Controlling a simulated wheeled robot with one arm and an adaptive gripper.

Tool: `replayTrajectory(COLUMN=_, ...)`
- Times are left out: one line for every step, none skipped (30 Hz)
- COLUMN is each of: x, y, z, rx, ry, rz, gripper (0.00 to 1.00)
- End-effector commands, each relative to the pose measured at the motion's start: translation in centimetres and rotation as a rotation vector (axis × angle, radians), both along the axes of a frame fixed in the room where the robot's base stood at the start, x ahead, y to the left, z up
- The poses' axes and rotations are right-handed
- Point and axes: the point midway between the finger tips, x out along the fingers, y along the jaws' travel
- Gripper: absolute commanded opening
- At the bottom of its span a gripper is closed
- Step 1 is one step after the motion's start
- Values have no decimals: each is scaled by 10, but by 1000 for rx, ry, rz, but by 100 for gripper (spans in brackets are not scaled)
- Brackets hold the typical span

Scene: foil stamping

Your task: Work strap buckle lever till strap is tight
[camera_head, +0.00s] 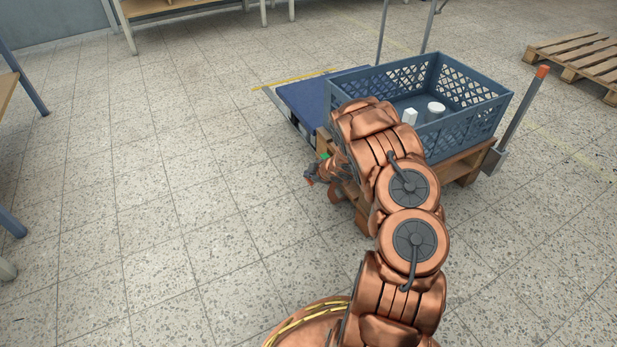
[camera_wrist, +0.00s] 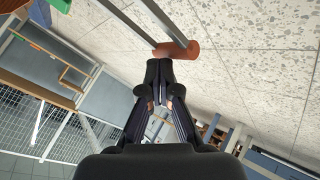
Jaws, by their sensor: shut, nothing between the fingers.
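In the wrist view, a lever of two grey bars ends in an orange-red cross grip (camera_wrist: 177,50). My gripper (camera_wrist: 158,68) is shut and empty, with its tips just below this grip. I cannot tell whether they touch it. In the head view, my gripper (camera_head: 310,174) is low at the left side of the wooden pallet (camera_head: 465,162), partly hidden by my arm. The buckle body and the strap's tension cannot be made out.
A blue crate (camera_head: 470,132) on the pallet holds a white cup-like piece (camera_head: 436,108) and a white block (camera_head: 409,117). An orange-tipped post (camera_head: 525,105) stands at its right. Another pallet (camera_head: 585,52) lies far right. The tiled floor (camera_head: 170,180) at left is clear.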

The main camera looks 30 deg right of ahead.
Motion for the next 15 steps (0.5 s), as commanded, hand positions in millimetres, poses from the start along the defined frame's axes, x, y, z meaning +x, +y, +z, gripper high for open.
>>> replayTrajectory(x=0, y=0, z=-1, rx=0, ry=0, rz=0, gripper=0)
replayTrajectory(x=0, y=0, z=-1, rx=0, ry=0, rz=0, gripper=0)
replayTrajectory(x=0, y=0, z=-2, rx=0, ry=0, rz=0, gripper=0)
replayTrajectory(x=0, y=0, z=-2, rx=0, ry=0, rz=0, gripper=0)
replayTrajectory(x=0, y=0, z=-2, rx=0, ry=0, rz=0, gripper=0)
replayTrajectory(x=0, y=0, z=-3, rx=0, ry=0, rz=0, gripper=0)
replayTrajectory(x=0, y=0, z=-3, rx=1, ry=0, rz=-1, gripper=0)
replayTrajectory(x=0, y=0, z=-3, rx=0, ry=0, rz=0, gripper=0)
replayTrajectory(x=0, y=0, z=-4, rx=0, ry=0, rz=0, gripper=0)
replayTrajectory(x=0, y=0, z=-4, rx=0, ry=0, rz=0, gripper=0)
replayTrajectory(x=0, y=0, z=-4, rx=0, ry=0, rz=0, gripper=0)
replayTrajectory(x=0, y=0, z=-5, rx=0, ry=0, rz=0, gripper=0)
replayTrajectory(x=0, y=0, z=-5, rx=1, ry=0, rz=-1, gripper=0)
replayTrajectory(x=0, y=0, z=-5, rx=0, ry=0, rz=0, gripper=0)
replayTrajectory(x=0, y=0, z=-6, rx=0, ry=0, rz=0, gripper=0)
